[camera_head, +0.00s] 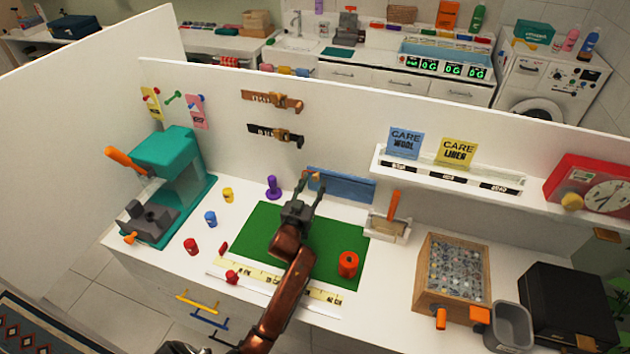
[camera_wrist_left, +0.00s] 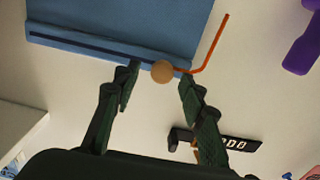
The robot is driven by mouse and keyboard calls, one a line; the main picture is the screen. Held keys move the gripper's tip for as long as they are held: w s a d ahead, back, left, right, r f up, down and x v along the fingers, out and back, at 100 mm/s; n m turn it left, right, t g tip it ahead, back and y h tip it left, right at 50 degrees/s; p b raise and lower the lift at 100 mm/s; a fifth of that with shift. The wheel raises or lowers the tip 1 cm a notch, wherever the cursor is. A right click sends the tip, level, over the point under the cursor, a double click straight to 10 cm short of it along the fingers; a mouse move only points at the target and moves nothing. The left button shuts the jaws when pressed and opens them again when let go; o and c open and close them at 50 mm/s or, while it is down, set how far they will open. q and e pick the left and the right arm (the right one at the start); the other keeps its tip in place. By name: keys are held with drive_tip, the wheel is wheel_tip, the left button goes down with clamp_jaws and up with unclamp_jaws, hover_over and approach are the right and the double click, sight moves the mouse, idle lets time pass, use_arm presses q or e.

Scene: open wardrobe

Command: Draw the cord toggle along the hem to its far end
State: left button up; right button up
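A blue cloth panel (camera_head: 345,186) stands at the back of the worktop against the white partition, and it fills the top of the left wrist view (camera_wrist_left: 125,22). A dark line runs along its hem. The round tan cord toggle (camera_wrist_left: 162,72) sits at the hem's right end in the left wrist view, where an orange cord (camera_wrist_left: 215,45) comes out and bends. My left gripper (camera_head: 313,184) is at the panel's left end in the head view. Its open fingers (camera_wrist_left: 160,85) stand either side of the toggle with gaps; contact is not visible.
A green mat (camera_head: 255,235) lies below my left arm, with a red spool (camera_head: 348,264) on it. A purple piece (camera_head: 273,187) stands left of the gripper. A tray with an orange-handled tool (camera_head: 388,225) stands right of the panel. A shelf (camera_head: 440,172) is above right.

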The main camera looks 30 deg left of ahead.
use_arm(q)
drive_tip(key=shift+x, duration=0.85)
drive_tip(key=shift+w+a, duration=0.1)
clamp_jaws()
use_arm(e)
drive_tip(key=shift+w+a+f, duration=0.15)
drive_tip(key=shift+w+a, duration=0.1)
drive_tip(key=shift+w, duration=0.3)
